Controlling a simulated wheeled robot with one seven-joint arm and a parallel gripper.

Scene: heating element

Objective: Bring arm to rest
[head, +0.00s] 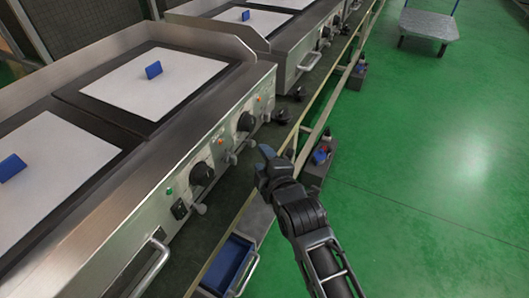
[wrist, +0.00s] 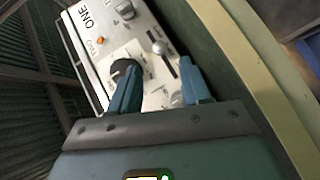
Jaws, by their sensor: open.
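My gripper (head: 266,158) is in front of the control panel of the nearer steel heating unit (head: 262,88), at the end of my dark arm, which reaches up from the bottom of the head view. In the wrist view, the two blue fingers of my gripper (wrist: 158,67) are apart, with nothing held between them. Beyond them is the light panel (wrist: 95,40) with a black knob (wrist: 122,68) near the left finger and a small lever (wrist: 160,47). I cannot tell whether a finger touches the panel.
White plates (head: 155,82) with blue upright handles (head: 153,70) lie on the units. Black knobs (head: 202,173) and a bar handle (head: 152,268) stick out from the front. A blue drawer (head: 228,263) is below. The green floor (head: 430,190) at right is clear up to a cart (head: 426,24).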

